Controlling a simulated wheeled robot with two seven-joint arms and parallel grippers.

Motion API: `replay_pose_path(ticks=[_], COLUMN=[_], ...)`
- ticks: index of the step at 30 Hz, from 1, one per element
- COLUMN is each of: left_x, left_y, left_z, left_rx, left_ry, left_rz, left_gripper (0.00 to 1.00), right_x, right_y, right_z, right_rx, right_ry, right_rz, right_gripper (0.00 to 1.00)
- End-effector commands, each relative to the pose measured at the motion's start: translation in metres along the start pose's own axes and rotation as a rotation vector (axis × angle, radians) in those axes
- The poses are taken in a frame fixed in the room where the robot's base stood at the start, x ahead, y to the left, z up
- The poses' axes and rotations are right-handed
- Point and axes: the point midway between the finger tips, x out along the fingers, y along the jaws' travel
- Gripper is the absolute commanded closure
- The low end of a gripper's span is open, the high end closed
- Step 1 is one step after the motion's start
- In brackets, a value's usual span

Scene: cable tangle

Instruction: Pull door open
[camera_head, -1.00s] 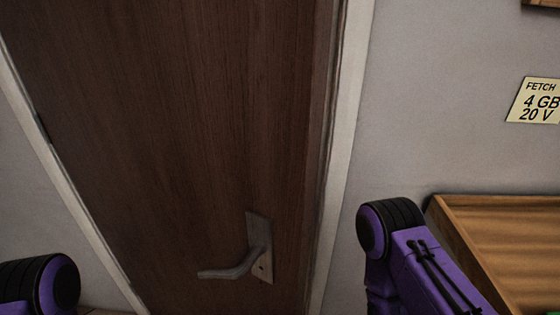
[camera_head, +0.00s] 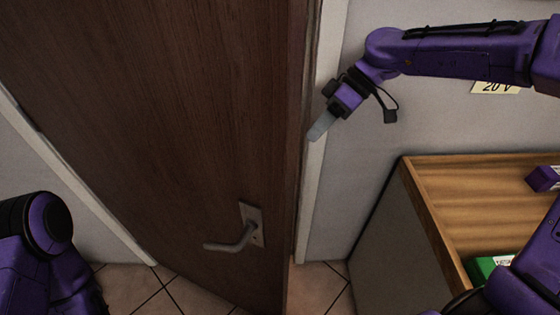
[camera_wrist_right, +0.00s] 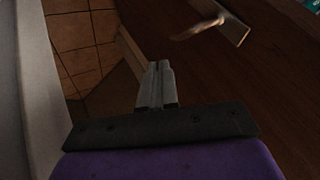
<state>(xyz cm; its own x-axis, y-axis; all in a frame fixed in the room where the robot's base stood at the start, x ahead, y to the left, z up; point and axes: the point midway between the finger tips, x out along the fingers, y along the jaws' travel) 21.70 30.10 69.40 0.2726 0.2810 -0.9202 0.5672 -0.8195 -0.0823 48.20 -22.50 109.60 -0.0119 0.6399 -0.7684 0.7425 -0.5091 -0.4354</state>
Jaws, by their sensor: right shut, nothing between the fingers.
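The dark brown wooden door (camera_head: 170,120) stands partly open, hinged on the left, with its right edge swung towards me. Its metal lever handle (camera_head: 232,245) sits low near that edge. In the right wrist view the handle (camera_wrist_right: 205,25) is at the top, beyond the fingers. My right gripper (camera_head: 320,126) is shut and empty, up and to the right of the handle, in front of the white door frame in the head view. Its closed fingers show in the right wrist view (camera_wrist_right: 157,82). My left gripper is out of view; only part of that arm shows at lower left.
A wooden-topped cabinet (camera_head: 470,180) stands at the right, with a green box (camera_head: 488,268) on it. A sign (camera_head: 495,88) on the grey wall is partly hidden by my right arm. The tiled floor (camera_head: 320,285) shows beside the door.

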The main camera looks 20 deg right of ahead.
Motion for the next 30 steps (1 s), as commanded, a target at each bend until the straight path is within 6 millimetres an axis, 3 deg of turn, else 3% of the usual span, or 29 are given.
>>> replay_pose_path(ticks=[5, 15, 21, 30], left_x=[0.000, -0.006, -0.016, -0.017], left_y=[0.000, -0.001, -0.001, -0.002], left_z=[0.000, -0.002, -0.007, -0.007], left_rx=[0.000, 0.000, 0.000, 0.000], left_ry=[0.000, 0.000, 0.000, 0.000], left_rz=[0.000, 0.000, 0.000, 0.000], left_gripper=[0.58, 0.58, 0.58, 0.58], right_x=[0.026, 0.101, 0.109, 0.114], right_y=[-0.001, -0.001, -0.030, -0.038], right_z=[0.002, 0.003, -0.001, 0.000], right_rx=[0.000, 0.004, 0.000, 0.002], right_ry=[-0.008, -0.010, -0.007, -0.006], right_rz=[-0.004, -0.004, -0.002, -0.001], right_gripper=[1.00, 1.00, 1.00, 1.00])
